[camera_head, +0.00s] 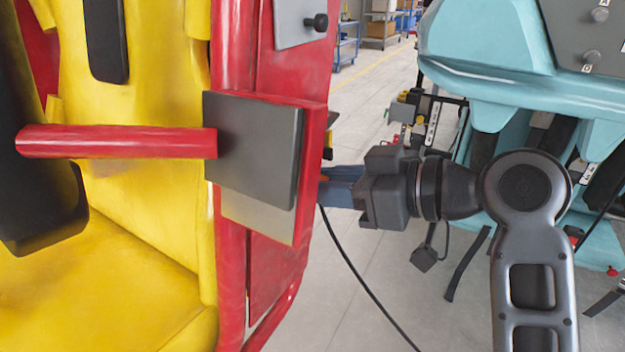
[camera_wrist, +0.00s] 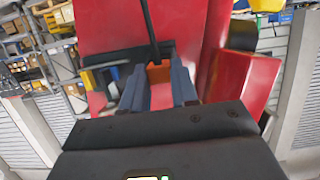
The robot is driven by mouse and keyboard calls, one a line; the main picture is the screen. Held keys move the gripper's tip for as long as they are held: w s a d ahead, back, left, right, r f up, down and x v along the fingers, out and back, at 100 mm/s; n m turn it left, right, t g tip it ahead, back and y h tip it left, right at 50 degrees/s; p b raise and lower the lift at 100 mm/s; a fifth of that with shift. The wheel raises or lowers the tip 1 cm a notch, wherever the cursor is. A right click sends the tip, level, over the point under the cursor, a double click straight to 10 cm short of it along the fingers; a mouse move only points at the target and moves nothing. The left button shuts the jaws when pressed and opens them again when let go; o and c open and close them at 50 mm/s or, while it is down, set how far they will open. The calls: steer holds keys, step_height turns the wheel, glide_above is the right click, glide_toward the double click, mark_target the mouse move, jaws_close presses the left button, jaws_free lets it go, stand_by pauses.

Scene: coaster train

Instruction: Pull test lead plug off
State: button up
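The test lead plug (camera_wrist: 158,73) shows in the wrist view as a small orange block against a red panel, with a black cable running from it. In the head view the black cable (camera_head: 352,268) hangs from beside the red car's side and curves down to the right. My gripper (camera_wrist: 158,68) has its two blue fingers apart, one on each side of the plug. Whether they press on it cannot be told. In the head view my gripper (camera_head: 328,185) reaches left to the car's side; the fingertips and most of the plug are hidden behind the red edge.
The red and yellow coaster car (camera_head: 225,255) fills the left of the head view, with a dark square panel (camera_head: 253,148) jutting out near my gripper. A teal car (camera_head: 490,45) with hanging straps stands close on the right. Floor shows between them.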

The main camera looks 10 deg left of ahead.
jaws_close()
steer(key=shift+s+d, duration=0.1)
steer(key=shift+d, duration=0.1)
stand_by(0.3)
steer(key=shift+s+d, duration=0.25)
steer(key=shift+d, duration=0.45)
steer(key=shift+s+d, duration=0.25)
steer(key=shift+d, duration=0.5)
steer(key=shift+s+d, duration=0.25)
steer(key=shift+d, duration=0.45)
